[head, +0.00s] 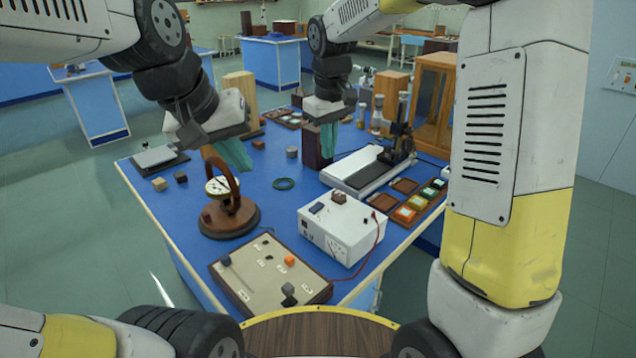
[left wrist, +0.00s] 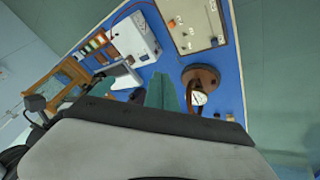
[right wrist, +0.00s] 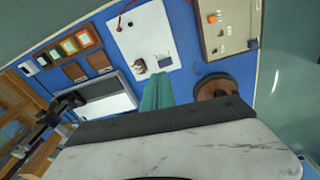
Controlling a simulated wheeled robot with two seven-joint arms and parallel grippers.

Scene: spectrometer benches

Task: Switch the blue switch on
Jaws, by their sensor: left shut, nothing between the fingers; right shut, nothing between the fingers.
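A beige switch board (head: 250,282) with a wooden frame lies at the table's near edge. A small slate-blue block (head: 226,260), seemingly the blue switch, is at its left end; its on or off position is too small to tell. An orange block (head: 290,260) and a dark block (head: 289,291) sit further right. The board shows in the right wrist view (right wrist: 230,38), with the bluish block (right wrist: 252,43) near its edge. My left gripper (head: 238,158) is shut and empty above the table, beyond the board. My right gripper (head: 327,142) is shut and empty, farther back and right.
A round dial instrument (head: 229,219) with a brown handle stands just behind the board. A white power box (head: 343,230) with a red lead stands to its right. Colored sample trays (head: 405,214) and a microscope-like stand (head: 398,145) are right.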

